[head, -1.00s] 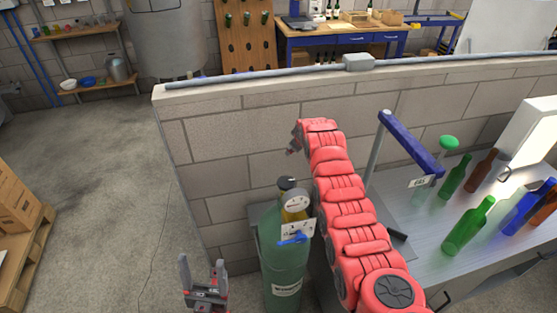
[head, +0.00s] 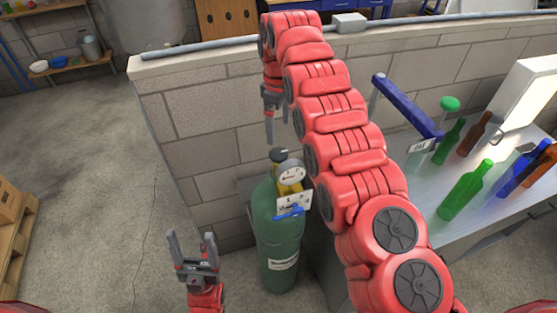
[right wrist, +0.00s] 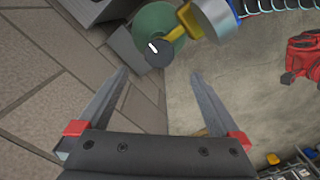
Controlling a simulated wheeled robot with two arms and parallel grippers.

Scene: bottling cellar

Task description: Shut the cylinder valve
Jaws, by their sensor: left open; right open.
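The green gas cylinder (head: 279,245) stands upright against the block wall, and its top shows in the right wrist view (right wrist: 147,20). On it are a black valve knob (head: 278,155), a yellow valve body (head: 262,187), a round gauge (head: 291,174) and a blue lever (head: 291,212) below a white tag. My right gripper (head: 276,122) is open and empty, pointing down above the knob, apart from it. In the right wrist view the knob (right wrist: 158,53) lies just beyond the gap between the fingertips (right wrist: 158,76). My left gripper (head: 192,245) is open and empty, left of the cylinder.
The block wall (head: 215,130) runs behind the cylinder. A bench (head: 432,205) on the right holds several bottles, a blue-armed stand (head: 408,108) and a light box (head: 525,95). A wooden pallet (head: 15,255) is at the far left.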

